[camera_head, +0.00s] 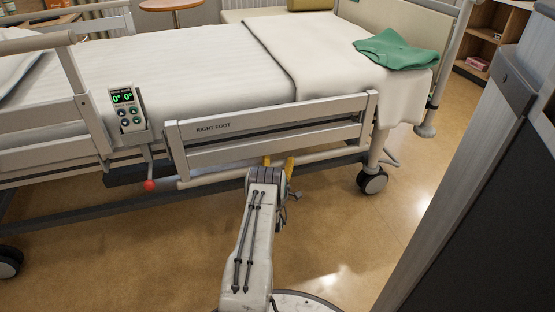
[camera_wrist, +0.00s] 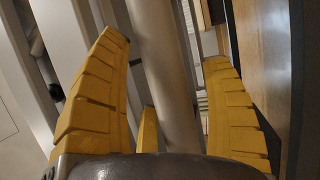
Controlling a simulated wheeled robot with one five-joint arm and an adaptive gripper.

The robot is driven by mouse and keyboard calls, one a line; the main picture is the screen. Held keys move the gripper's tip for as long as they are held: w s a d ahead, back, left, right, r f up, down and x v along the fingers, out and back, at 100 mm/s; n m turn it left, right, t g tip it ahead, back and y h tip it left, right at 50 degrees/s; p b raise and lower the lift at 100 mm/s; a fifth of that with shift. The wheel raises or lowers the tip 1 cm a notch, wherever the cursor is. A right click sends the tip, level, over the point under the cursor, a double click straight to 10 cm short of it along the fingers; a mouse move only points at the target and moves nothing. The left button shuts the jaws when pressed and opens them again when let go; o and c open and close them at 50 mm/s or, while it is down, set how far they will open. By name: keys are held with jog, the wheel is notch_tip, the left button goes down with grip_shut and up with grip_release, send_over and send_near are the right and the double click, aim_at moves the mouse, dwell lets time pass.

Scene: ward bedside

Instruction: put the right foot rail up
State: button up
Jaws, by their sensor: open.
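The right foot rail (camera_head: 270,128), a pale slatted panel marked "RIGHT FOOT", hangs low on the near side of the bed, its top about level with the mattress. A round tube (camera_head: 215,179) runs along its lower edge. A lever with a red knob (camera_head: 150,185) sticks out below the rail's left end. My gripper (camera_head: 278,162), with yellow fingers, is at the rail's lower edge, right of its middle. In the wrist view my gripper (camera_wrist: 168,55) is open, with a round grey bar (camera_wrist: 165,70) between its fingers; contact cannot be told.
The neighbouring rail (camera_head: 55,120) at left stands higher. A control handset (camera_head: 126,109) hangs between the two rails. A green cloth (camera_head: 395,50) lies on the bed's foot end. A bed caster (camera_head: 372,181) stands right of my arm. A dark cabinet (camera_head: 490,190) borders the right; floor lies between.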

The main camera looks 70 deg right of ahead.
jog(key=shift+c, duration=0.3)
jog(key=c, duration=1.2)
